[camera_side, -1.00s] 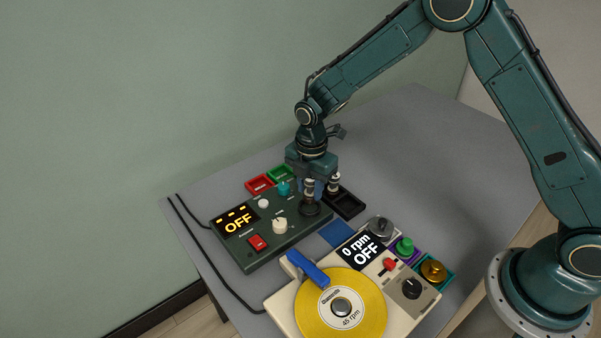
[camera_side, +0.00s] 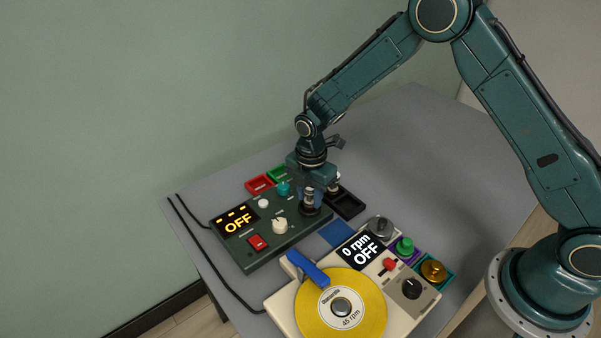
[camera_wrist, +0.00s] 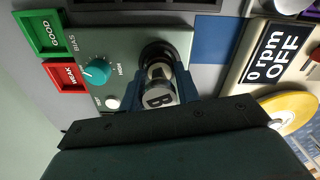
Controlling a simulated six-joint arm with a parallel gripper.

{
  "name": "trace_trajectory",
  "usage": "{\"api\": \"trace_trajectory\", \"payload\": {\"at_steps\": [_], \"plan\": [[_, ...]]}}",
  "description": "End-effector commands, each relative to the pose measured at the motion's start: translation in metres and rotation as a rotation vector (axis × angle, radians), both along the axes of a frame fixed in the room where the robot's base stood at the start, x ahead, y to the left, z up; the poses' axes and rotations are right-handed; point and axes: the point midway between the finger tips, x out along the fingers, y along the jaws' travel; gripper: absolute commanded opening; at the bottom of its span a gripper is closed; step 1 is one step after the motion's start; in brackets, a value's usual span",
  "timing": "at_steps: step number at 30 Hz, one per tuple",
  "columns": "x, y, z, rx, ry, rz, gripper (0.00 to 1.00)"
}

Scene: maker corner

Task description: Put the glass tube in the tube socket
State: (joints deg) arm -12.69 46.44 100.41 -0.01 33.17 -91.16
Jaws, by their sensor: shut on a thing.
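The glass tube (camera_wrist: 158,98) is between the two fingers of my gripper (camera_wrist: 160,92). Its grey end cap marked "B" faces the wrist camera. The tube socket (camera_wrist: 158,52) is a round black ring on the dark green tester box, and the tube's far end lines up with it. I cannot tell how deep the tube sits in the ring. In the side view my gripper (camera_side: 321,197) is low over the right end of the box, at the socket (camera_side: 313,211), and the fingers largely hide the tube.
The tester (camera_side: 256,241) has a teal knob (camera_side: 283,188) close to my gripper. Red (camera_side: 259,184) and green (camera_side: 279,174) trays stand behind it, and a black tray (camera_side: 347,203) to the right. A cream turntable (camera_side: 286,302) with a yellow disc stands in front.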

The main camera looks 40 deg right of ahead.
Motion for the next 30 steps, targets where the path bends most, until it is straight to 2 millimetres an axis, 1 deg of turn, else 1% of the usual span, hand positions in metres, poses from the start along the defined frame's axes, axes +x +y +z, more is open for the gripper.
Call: {"api": "trace_trajectory", "payload": {"at_steps": [8,23,24,26,27,28,30], "plan": [[0.0,0.0,-0.001,0.0,0.0,0.0,0.09],[0.0,0.0,-0.01,0.0,-0.001,0.0,0.09],[0.0,0.0,-0.01,0.0,-0.001,0.0,0.33],[0.0,0.0,-0.01,0.0,-0.001,0.0,0.45],[0.0,0.0,-0.01,0.0,-0.001,0.0,0.53],[0.0,0.0,-0.01,0.0,-0.001,0.0,0.57],[0.0,0.0,-0.01,0.0,-0.001,0.0,0.57]]}}
